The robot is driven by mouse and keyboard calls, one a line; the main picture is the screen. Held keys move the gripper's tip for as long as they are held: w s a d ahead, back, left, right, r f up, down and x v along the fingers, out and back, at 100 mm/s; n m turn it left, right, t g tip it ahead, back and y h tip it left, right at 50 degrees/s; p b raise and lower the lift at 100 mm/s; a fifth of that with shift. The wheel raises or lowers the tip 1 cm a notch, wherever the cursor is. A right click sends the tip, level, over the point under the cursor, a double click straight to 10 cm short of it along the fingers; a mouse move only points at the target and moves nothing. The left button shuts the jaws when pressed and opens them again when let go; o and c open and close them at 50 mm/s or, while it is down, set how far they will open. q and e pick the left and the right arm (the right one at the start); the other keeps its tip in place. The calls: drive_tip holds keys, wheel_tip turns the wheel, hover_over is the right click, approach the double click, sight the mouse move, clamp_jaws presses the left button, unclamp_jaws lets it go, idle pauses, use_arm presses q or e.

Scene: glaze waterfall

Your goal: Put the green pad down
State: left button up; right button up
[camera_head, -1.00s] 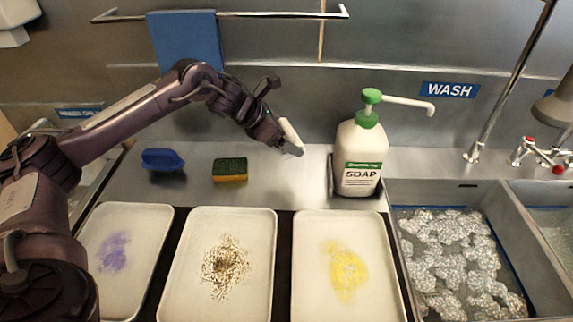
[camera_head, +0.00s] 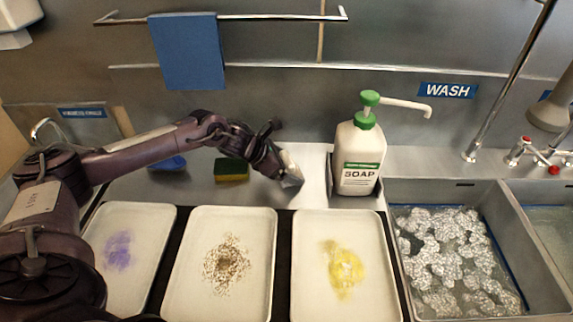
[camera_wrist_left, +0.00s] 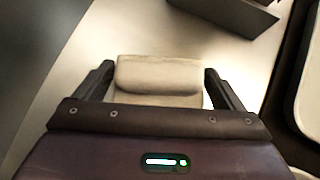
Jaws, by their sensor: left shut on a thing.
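My left gripper (camera_head: 284,172) is low over the steel counter, between the sponge and the soap bottle. It is shut on a pale cream block (camera_wrist_left: 158,75), which sits between both fingers in the left wrist view. No green shows on this block. In the head view I cannot tell whether it touches the counter. A sponge with a dark green top and yellow lower side (camera_head: 232,170) lies on the counter left of the gripper, apart from it. My right gripper is not in view.
A soap bottle (camera_head: 360,155) stands right of the gripper. A blue brush (camera_head: 168,163) is partly behind my arm. Three cream trays with purple, brown-speckled (camera_head: 190,300) and yellow marks lie in front. A foamy sink (camera_head: 450,193) is at the right.

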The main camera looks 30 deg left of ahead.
use_arm(q)
drive_tip(key=o, duration=0.8)
drive_tip(key=shift+f, duration=0.1)
drive_tip(key=shift+o, duration=1.1)
drive_tip(key=b+v, duration=0.2)
drive_tip(key=v, duration=1)
